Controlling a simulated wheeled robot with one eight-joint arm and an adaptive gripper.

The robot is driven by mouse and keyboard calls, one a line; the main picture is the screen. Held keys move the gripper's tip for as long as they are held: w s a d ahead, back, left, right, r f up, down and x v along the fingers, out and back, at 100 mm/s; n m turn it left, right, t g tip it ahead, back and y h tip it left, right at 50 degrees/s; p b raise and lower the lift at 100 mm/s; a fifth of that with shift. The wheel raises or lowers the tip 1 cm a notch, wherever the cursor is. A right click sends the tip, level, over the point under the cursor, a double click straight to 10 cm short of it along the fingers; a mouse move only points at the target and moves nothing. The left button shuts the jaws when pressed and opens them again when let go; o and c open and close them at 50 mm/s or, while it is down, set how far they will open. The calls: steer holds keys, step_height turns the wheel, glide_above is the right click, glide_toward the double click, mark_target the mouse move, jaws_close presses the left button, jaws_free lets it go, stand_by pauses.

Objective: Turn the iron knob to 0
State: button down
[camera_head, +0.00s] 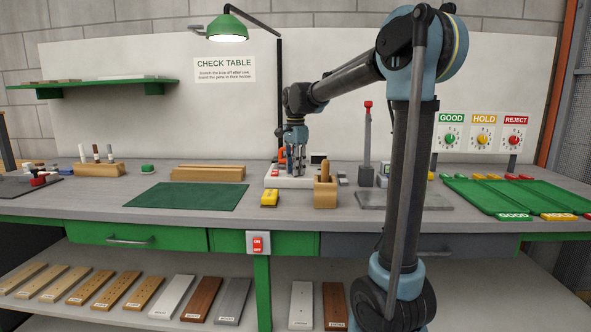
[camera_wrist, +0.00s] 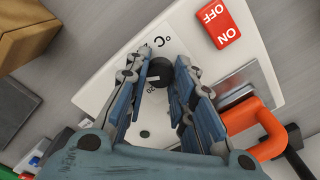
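The iron station is a white box (camera_head: 280,182) on the table, below my gripper (camera_head: 297,170) in the head view. In the wrist view its white top (camera_wrist: 105,95) carries a "°C" mark, a "20" and a small dark round spot. The iron knob (camera_wrist: 160,69) is black and round. My gripper (camera_wrist: 160,80) points down over it, with one finger on each side. The knob's pointer and most of the scale are hidden. A red OFF switch (camera_wrist: 221,23) is beside the knob on the same top.
An orange handle (camera_wrist: 256,130) lies close beside the right finger in the wrist view. A long wooden block (camera_head: 208,173) and a green mat (camera_head: 187,197) are to the left.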

steer(key=shift+n, duration=0.4)
steer(key=n, duration=1.1)
steer(key=shift+w+n, duration=0.1)
steer(key=shift+n, duration=0.3)
steer(key=n, duration=1.1)
steer(key=shift+n, duration=0.3)
steer(key=c, duration=1.3)
jaws_free()
steer(key=shift+c, duration=0.2)
